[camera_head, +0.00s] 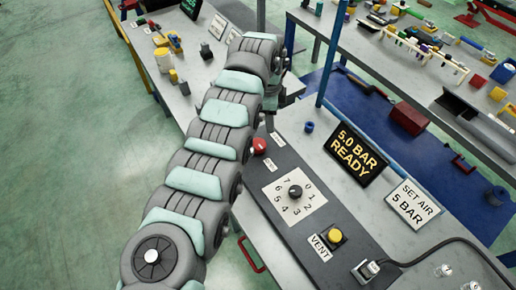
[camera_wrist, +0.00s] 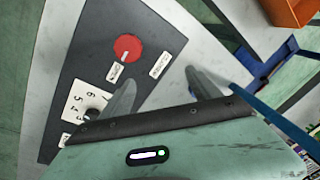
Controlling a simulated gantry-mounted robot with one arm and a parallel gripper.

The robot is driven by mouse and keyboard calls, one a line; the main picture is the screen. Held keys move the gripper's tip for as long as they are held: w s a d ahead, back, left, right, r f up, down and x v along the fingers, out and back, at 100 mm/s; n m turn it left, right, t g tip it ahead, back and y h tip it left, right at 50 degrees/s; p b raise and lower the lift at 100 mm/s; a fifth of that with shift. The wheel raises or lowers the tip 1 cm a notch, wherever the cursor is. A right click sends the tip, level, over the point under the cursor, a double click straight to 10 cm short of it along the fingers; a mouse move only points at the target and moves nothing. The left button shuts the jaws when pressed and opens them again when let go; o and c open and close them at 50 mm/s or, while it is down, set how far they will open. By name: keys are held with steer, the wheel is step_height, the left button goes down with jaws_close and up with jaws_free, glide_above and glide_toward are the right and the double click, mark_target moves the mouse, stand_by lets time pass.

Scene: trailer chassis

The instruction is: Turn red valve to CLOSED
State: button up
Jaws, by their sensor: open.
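The red valve (camera_head: 259,146) is a round knob on the dark panel (camera_head: 290,215) of the bench. In the wrist view the red valve (camera_wrist: 127,46) shows a pale mark pointing toward one small white label (camera_wrist: 115,72). A second white label (camera_wrist: 159,66) lies to its right. I cannot read either label. My gripper (camera_wrist: 160,84) is open and empty, its two fingers apart. In the wrist picture the fingers appear below and right of the valve, not around it. In the head view my arm hides most of the gripper.
A black numbered dial (camera_head: 295,191) and a yellow VENT button (camera_head: 335,236) share the panel. A sign reading 5.0 BAR READY (camera_head: 356,154) and a SET AIR 5 BAR card (camera_head: 413,204) stand to the right. An orange bin (camera_wrist: 292,10) shows at the wrist view's upper right.

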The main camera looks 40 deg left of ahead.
steer(key=g, duration=0.2)
glide_toward(258, 144)
steer(key=shift+m, duration=0.3)
step_height(258, 144, down, 9)
steer(key=shift+s+a+f+b, duration=0.1)
steer(key=shift+b, duration=0.35)
steer(key=shift+c, duration=0.5)
steer(key=c, duration=1.3)
steer(key=shift+o, duration=0.2)
